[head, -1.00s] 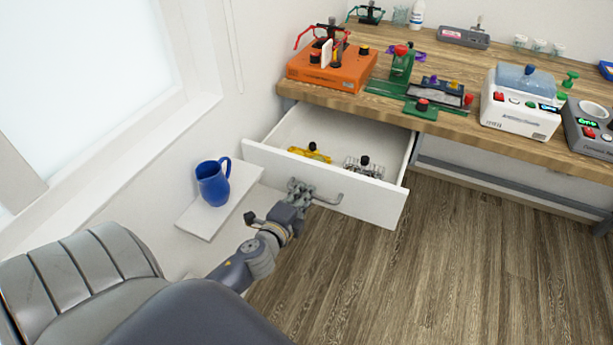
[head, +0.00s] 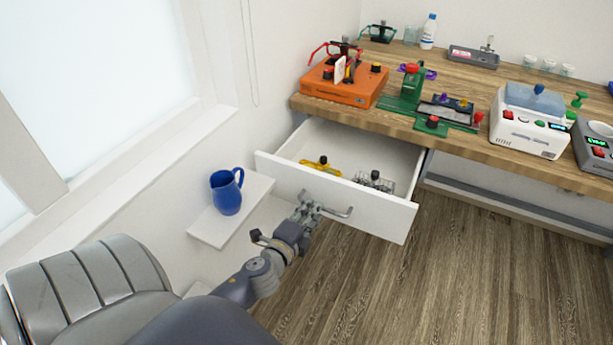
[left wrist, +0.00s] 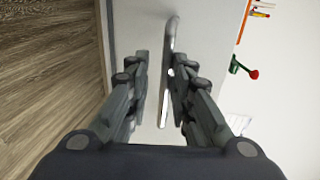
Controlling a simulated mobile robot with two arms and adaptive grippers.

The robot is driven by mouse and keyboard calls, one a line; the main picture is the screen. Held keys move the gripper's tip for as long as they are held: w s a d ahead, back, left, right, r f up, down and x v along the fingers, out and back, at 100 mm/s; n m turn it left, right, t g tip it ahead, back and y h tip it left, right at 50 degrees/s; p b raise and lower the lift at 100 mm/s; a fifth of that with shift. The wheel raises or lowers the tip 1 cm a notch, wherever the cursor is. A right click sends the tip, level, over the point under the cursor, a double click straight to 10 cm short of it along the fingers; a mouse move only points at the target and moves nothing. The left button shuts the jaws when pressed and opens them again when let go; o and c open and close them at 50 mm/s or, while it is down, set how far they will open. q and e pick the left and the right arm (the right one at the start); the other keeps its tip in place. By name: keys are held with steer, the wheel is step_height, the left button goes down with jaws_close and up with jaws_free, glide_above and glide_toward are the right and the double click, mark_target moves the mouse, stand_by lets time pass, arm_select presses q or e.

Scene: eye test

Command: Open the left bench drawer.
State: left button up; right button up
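The left bench drawer (head: 345,202) is pulled well out from under the workbench, its inside showing. Its bar handle (head: 340,212) is on the white front; in the left wrist view the handle (left wrist: 163,108) runs lengthwise between my fingers. My left gripper (head: 308,208) is at the left part of the handle. In the left wrist view the gripper (left wrist: 157,65) has its fingers apart, one on each side of the bar, with a clear gap on the left; contact on the right cannot be told. My right gripper is not in view.
The drawer holds a yellow item (head: 322,166) and a metal item (head: 374,181). A blue mug (head: 227,192) stands on a small white shelf (head: 213,231) left of my gripper. The wooden workbench (head: 470,148) carries several devices. Floor right of the drawer is clear.

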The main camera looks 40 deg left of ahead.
arm_select(q)
steer(key=v, duration=1.2)
steer(key=s+d+f+n+g+h, duration=0.1)
steer(key=s+d+f+n+g, duration=0.15)
steer(key=f, duration=0.75)
steer(key=s+d+f+n+g+h+p, duration=0.1)
steer(key=s+d+f+n+g, duration=0.15)
steer(key=f, duration=0.85)
steer(key=s+d+f+n+g, duration=0.2)
steer(key=s+f, duration=0.2)
steer(key=f, duration=0.6)
steer(key=s+d+f+n+g, duration=0.1)
steer(key=s+f+n+g, duration=0.2)
steer(key=s+f, duration=0.4)
steer(key=s+d+f+n+g+h+p, duration=0.1)
steer(key=s+f+g, duration=0.3)
steer(key=s+f, duration=0.4)
steer(key=s+d+n, duration=0.1)
steer(key=s, duration=0.4)
steer(key=shift+s+d+n+h, duration=0.2)
steer(key=shift+s+n+h, duration=0.1)
steer(key=shift+n, duration=0.1)
